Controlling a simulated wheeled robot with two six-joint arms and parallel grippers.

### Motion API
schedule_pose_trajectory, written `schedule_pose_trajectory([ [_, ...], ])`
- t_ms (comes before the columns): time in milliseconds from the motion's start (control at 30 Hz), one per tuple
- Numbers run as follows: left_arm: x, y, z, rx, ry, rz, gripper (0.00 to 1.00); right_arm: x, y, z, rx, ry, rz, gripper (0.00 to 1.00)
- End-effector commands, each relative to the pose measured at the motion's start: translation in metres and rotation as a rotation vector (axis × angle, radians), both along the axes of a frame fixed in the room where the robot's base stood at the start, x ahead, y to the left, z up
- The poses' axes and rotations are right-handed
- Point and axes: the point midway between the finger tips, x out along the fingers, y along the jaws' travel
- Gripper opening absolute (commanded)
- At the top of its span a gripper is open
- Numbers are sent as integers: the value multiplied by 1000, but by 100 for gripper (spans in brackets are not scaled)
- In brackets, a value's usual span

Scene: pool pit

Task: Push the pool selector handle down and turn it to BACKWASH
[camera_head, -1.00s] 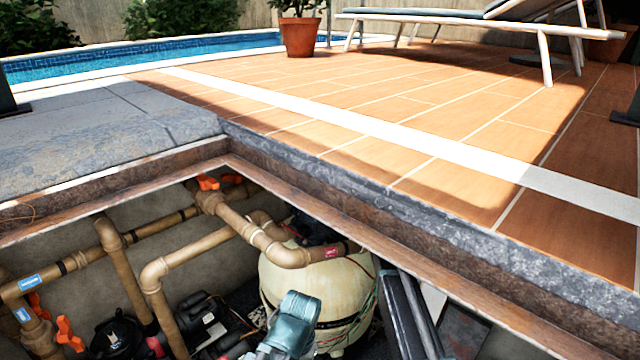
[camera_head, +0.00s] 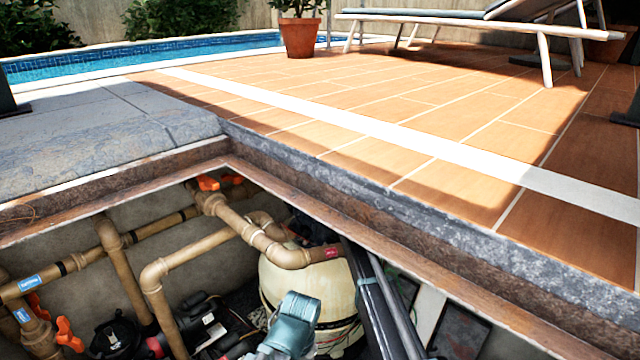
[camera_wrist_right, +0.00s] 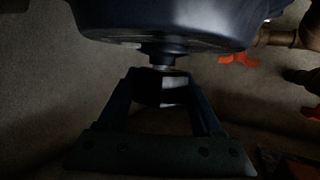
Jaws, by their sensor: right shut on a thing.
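In the right wrist view, my right gripper (camera_wrist_right: 160,82) has its two fingers on either side of a dark block-like handle (camera_wrist_right: 163,92) and is shut on it. The handle joins a short stem beneath a large dark blue rounded body (camera_wrist_right: 165,22), apparently the selector valve. The picture is dim, and I cannot read any position label or tell the handle's setting. In the head view, a dark link of my right arm reaches down into the pit in front of the cream tank (camera_head: 285,285). The right gripper itself is hidden there. My left gripper is not in view.
Tan pipes (camera_head: 160,268) and orange valve handles (camera_head: 68,335) fill the pit's left side. A black pump (camera_head: 115,335) stands low there. The stone edge (camera_head: 400,205) and brown frame border the pit. Tiled deck (camera_head: 400,155) lies beyond.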

Motion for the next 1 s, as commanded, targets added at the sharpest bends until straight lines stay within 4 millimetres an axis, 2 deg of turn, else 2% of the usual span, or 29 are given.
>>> schedule_pose_trajectory([
  [533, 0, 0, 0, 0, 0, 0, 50, -1, 0, -1, -2, 3, -47, 0],
  [1000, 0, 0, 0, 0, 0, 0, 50, -1, 1, -1, -3, 2, -206, 0],
])
